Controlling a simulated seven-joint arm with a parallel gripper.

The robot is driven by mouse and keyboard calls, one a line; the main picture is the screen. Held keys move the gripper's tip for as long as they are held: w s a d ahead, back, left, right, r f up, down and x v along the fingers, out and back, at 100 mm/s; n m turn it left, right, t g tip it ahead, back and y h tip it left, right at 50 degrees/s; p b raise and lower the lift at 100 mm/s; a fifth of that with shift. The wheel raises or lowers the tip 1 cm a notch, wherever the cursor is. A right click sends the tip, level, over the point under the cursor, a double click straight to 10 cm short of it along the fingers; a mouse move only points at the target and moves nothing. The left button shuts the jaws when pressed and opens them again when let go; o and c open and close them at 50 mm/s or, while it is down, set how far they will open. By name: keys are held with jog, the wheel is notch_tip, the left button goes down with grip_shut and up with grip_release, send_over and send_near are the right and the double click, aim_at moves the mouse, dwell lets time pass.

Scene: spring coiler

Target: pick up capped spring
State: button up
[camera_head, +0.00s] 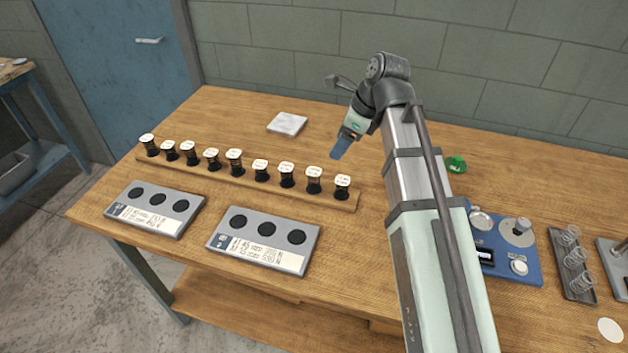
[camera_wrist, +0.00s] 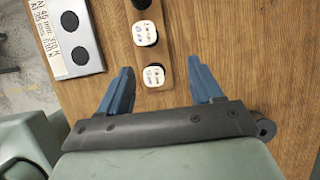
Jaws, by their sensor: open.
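Several capped springs with white labelled caps and dark bodies stand upright in a row on a long wooden rack. The rightmost capped spring (camera_head: 342,186) is nearest my gripper (camera_head: 340,150), which hangs above and behind it in the head view. In the wrist view my gripper (camera_wrist: 162,87) has its two blue fingers spread wide. The end capped spring (camera_wrist: 154,76) shows between the fingertips, lower down and apart from them. A second capped spring (camera_wrist: 145,33) shows beyond it. Nothing is held.
Two grey trays with dark round holes, the left one (camera_head: 152,231) and the right one (camera_head: 222,243), lie in front of the rack (camera_head: 230,183). A white pad (camera_head: 287,124) lies behind. A blue device (camera_head: 520,262) and a tray of bare springs (camera_head: 578,288) are at right.

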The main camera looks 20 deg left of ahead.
aim_at(315, 172)
jog(key=a+f, duration=0.1)
jog(key=f, duration=0.1)
jog(key=s+a+f, duration=0.1)
jog(key=a+f, duration=0.1)
jog(key=f, duration=0.1)
jog(key=a+f, duration=0.1)
jog(key=f, duration=0.2)
jog(key=shift+s+a, duration=0.3)
jog(key=shift+a, duration=0.1)
jog(key=shift+s+x, duration=0.1)
jog(key=shift+x, duration=1.2)
jog(key=shift+s+x, duration=0.15)
jog(key=shift+x, duration=1.1)
jog(key=shift+a, duration=0.15)
jog(key=shift+c, duration=0.4)
jog(key=c, duration=1)
jog(key=shift+r, duration=0.15)
